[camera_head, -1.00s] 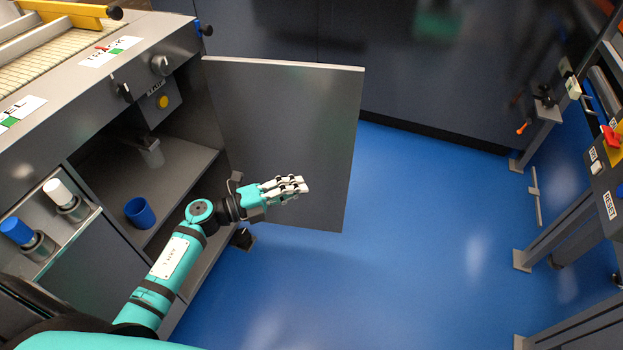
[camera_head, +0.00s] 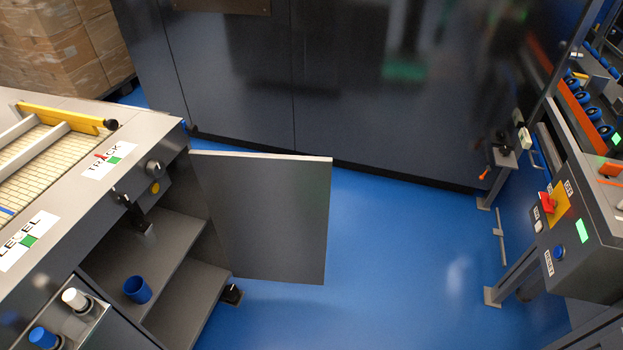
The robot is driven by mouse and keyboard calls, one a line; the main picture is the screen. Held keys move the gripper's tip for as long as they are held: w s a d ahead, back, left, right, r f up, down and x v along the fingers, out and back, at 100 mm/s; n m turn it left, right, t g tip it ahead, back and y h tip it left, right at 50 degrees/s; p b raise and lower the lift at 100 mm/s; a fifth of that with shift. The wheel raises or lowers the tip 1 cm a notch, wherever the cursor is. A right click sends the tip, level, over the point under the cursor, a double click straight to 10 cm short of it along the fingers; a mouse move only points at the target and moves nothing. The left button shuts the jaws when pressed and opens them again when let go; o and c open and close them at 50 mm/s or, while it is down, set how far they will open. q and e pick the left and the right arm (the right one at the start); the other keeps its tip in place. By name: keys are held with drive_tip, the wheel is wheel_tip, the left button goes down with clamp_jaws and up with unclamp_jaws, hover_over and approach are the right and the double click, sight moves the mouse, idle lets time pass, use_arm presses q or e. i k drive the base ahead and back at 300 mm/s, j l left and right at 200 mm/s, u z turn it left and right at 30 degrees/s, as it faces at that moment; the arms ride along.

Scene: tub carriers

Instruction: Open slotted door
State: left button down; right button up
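A flat grey door (camera_head: 268,218) stands swung wide open at the right end of the grey machine cabinet (camera_head: 140,192). It projects out over the blue floor. I cannot make out slots in the face that I see. Behind it the cabinet interior shows two grey shelves, with a blue cup (camera_head: 138,290) on one. Neither of my grippers shows in this view.
A compartment at lower left holds a white-capped piece (camera_head: 75,298) and a blue-capped piece (camera_head: 43,337). A control console (camera_head: 570,230) stands at right. A dark cabinet wall (camera_head: 300,80) closes the back. Blue floor (camera_head: 400,270) between is clear.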

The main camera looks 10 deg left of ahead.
sight(270, 213)
drive_tip(key=i+l+u, duration=0.15)
drive_tip(key=i+u, duration=0.15)
drive_tip(key=i+l+u, duration=0.5)
drive_tip(key=u, duration=0.15)
drive_tip(key=i+l+u, duration=0.15)
drive_tip(key=l+u, duration=0.2)
drive_tip(key=i+l+u, duration=0.15)
drive_tip(key=l+u, duration=0.15)
drive_tip(key=i+l+u, duration=0.1)
drive_tip(key=l+u, duration=0.25)
drive_tip(key=l, duration=0.2)
drive_tip(key=l+u, duration=0.3)
drive_tip(key=i+l, duration=0.05)
drive_tip(key=l, duration=0.05)
